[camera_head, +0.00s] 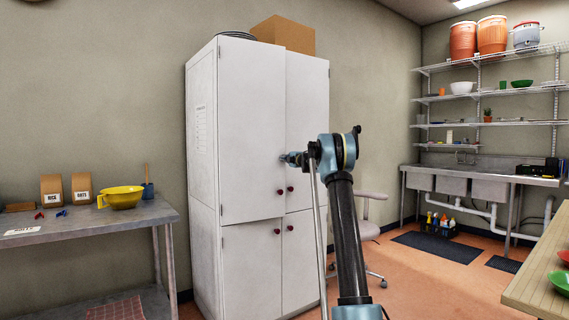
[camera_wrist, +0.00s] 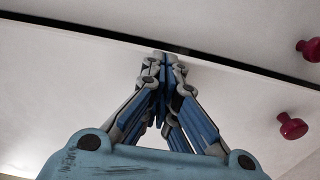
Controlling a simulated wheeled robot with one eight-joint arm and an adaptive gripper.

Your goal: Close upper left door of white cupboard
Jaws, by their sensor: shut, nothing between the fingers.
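The tall white cupboard (camera_head: 206,235) stands against the wall in the head view. Its upper left door (camera_head: 250,125) looks nearly flush, with its free edge slightly forward of the upper right door (camera_head: 307,105). A red knob (camera_head: 280,191) sits low on it near that edge. My gripper (camera_head: 284,158) is shut and empty, its tip at the door's free edge above the knob. In the wrist view the fingertips (camera_wrist: 161,56) meet at a dark gap (camera_wrist: 235,65) between two white panels; contact is hard to tell. Two red knobs (camera_wrist: 293,126) lie to the right.
A metal table (camera_head: 100,222) with a yellow bowl (camera_head: 122,198) stands left of the cupboard. A chair (camera_head: 366,230) is behind my arm at right. A cardboard box (camera_head: 284,35) sits on top of the cupboard. A wooden counter (camera_head: 540,270) is at the right edge.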

